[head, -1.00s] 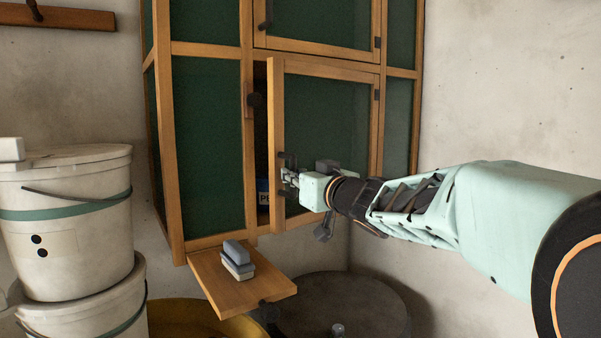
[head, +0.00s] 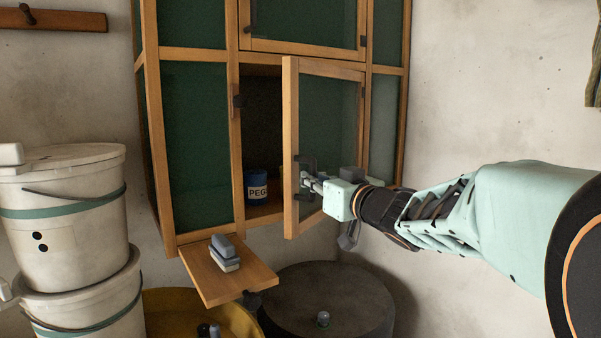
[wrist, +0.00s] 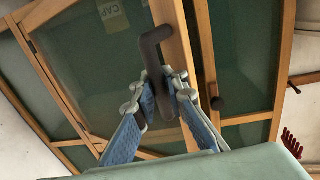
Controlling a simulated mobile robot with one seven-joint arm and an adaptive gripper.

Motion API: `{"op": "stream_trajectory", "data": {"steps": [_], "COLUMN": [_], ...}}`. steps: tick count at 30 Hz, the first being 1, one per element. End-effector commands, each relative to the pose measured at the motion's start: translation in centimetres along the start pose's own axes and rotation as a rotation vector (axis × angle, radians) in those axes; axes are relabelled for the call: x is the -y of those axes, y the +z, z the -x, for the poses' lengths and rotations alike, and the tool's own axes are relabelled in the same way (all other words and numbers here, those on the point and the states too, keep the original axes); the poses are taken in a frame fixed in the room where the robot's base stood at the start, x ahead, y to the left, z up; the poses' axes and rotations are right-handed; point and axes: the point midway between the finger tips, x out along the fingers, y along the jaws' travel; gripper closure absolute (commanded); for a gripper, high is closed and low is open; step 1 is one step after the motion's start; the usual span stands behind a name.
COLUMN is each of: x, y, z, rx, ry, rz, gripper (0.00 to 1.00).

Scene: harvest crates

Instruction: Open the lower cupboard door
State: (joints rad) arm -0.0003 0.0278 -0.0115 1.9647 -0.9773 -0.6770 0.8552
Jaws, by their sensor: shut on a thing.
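The lower cupboard door (head: 291,110) has a wooden frame and a dark green panel. It stands partly open, hinged on its right side, with a gap at its left. Its dark handle (wrist: 152,58) is a bar on the door's free edge. My gripper (head: 311,182) is at this handle in the head view. In the wrist view my gripper (wrist: 168,95) has its blue fingers on either side of the handle, shut on it. Inside the cupboard, a blue tin with a white label (head: 257,186) shows through the gap.
A dark round drum (head: 345,290) and a yellow tub (head: 165,300) stand beneath. White buckets (head: 75,240) are stacked at left. The upper door (head: 300,47) is shut.

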Motion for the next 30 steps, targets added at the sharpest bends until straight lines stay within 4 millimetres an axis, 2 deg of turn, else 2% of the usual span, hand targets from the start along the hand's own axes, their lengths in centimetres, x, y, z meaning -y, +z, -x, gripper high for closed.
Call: {"op": "stream_trajectory", "data": {"steps": [6, 12, 28, 29, 30], "x": [-2.3, -3.8, -4.3, -4.3, -4.3], "y": [-0.2, -0.1, 0.2, 0.2, 0.2], "z": [2.8, 4.5, 5.2, 5.1, 5.1], "rx": [0.002, 0.002, 0.003, 0.003, 0.003], "ry": [0.007, 0.005, 0.001, 0.001, 0.001], "rz": [-0.002, -0.002, -0.002, -0.002, -0.002], "gripper": [1.0, 1.0, 1.0, 0.87, 0.83]}}
